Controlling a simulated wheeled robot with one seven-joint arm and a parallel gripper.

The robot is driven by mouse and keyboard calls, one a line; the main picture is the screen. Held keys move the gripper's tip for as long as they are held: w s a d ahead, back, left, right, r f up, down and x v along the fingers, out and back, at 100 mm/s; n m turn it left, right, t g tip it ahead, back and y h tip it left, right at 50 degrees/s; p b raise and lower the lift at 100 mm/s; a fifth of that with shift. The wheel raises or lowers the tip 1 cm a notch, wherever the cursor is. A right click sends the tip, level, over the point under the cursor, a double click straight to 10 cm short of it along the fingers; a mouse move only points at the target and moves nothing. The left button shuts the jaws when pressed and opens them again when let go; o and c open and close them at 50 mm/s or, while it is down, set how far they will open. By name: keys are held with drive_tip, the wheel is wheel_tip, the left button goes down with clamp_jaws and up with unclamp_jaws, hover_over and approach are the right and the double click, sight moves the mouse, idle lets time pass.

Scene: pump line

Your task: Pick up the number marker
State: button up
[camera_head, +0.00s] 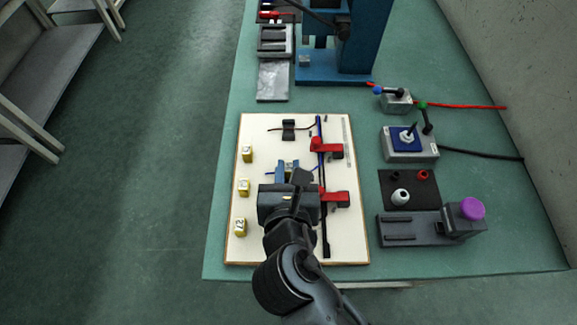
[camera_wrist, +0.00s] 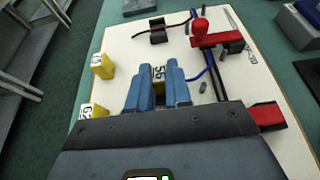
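My gripper (camera_head: 287,166) is over the middle of the white board, pointing down. Three more yellow number markers stand along the board's left edge: a far one (camera_head: 247,154), a middle one (camera_head: 243,187) and a near one (camera_head: 239,227). Two of them also show in the wrist view, a farther one (camera_wrist: 102,65) and a nearer one (camera_wrist: 93,111), left of the fingers.
The white board (camera_head: 262,127) carries a black clip (camera_head: 288,130) with a thin wire, a dark rail and two red clamps (camera_head: 327,146). A blue wire (camera_wrist: 197,82) runs beside the fingers. Grey fixtures (camera_head: 409,142) stand right; a blue press (camera_head: 360,40) stands behind.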

clamp_jaws()
drive_tip(key=shift+r, duration=0.1)
